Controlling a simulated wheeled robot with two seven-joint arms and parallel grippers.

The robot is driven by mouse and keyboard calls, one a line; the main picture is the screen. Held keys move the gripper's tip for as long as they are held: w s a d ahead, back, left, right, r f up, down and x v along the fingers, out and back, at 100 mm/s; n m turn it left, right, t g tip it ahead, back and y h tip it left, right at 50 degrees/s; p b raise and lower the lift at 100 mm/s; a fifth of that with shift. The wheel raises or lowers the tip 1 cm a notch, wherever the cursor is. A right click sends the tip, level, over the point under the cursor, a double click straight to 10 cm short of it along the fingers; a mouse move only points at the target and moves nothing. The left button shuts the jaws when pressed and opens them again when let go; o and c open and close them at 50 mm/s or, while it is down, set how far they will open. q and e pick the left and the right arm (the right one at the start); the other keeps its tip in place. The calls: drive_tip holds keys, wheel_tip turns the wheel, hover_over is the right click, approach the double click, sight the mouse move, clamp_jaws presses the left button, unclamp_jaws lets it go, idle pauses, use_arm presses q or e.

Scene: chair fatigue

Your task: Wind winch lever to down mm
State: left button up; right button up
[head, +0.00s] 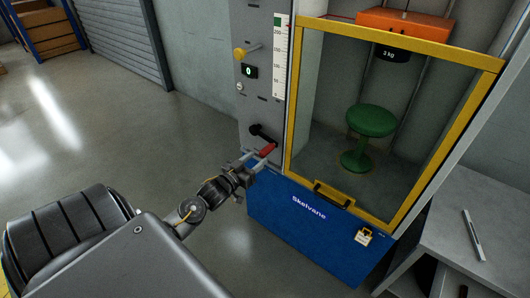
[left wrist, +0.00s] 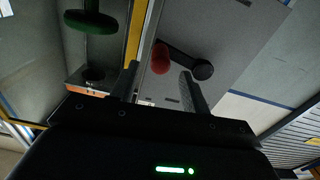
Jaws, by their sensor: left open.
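The winch lever is a black crank arm on the grey front panel, with a red handle (head: 267,150) at its lower right end. The red handle also shows in the left wrist view (left wrist: 160,57), and the black crank hub (left wrist: 203,69) is beside it. My left gripper (head: 257,161) is open at the panel, its fingertips close to the red handle. In the wrist view the handle appears between the two fingers; I cannot tell if they touch it. A vertical mm scale (head: 281,58) is on the panel above. My right gripper is not in view.
A yellow knob (head: 239,54) sticks out of the panel. A grey table (head: 475,205) stands at right. Open floor lies left.

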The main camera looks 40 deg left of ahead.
sight(261, 155)
use_arm(q)
drive_tip(key=w, duration=0.6)
clamp_jaws()
